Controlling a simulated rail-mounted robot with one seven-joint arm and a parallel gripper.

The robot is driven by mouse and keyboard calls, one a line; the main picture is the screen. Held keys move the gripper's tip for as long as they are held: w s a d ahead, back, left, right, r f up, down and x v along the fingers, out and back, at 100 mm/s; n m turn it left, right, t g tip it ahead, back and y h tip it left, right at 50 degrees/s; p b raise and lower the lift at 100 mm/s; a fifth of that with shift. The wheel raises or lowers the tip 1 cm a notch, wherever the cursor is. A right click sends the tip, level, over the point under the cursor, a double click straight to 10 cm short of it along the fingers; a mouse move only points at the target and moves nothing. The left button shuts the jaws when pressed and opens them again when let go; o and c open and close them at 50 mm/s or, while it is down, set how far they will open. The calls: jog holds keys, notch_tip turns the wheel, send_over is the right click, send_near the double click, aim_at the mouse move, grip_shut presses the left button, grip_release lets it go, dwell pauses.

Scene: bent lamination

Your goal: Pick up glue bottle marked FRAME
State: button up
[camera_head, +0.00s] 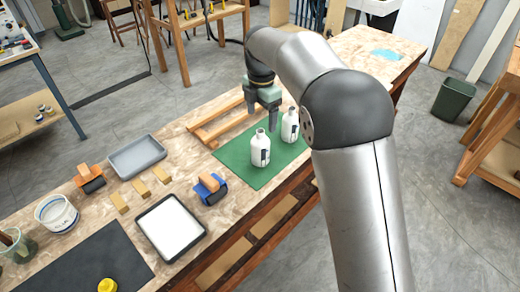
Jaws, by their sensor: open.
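Two white glue bottles stand upright on a green mat (238,160) on the workbench. The nearer, left bottle (260,150) and the right bottle (290,127) both carry a dark label on the side. The label writing is too small to read, so I cannot tell which one is marked FRAME. My gripper (262,118) is open and points down, just above and behind the left bottle and to the left of the right one. It appears empty. Whether a finger touches either bottle cannot be made out.
A wooden frame (215,125) lies behind the mat. To the left are a grey tray (137,157), a black-rimmed white tray (170,228), wooden blocks (140,187), a blue-and-orange tool (211,188) and a white tub (57,213). My arm covers the bench's right part.

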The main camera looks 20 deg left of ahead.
aim_at(260, 131)
notch_tip(260, 131, down, 4)
jog(key=shift+f, duration=0.1)
jog(key=shift+a+f+p, duration=0.15)
jog(key=shift+f+p, duration=0.5)
jog(key=shift+f, duration=1.85)
jog(key=c, duration=1.5)
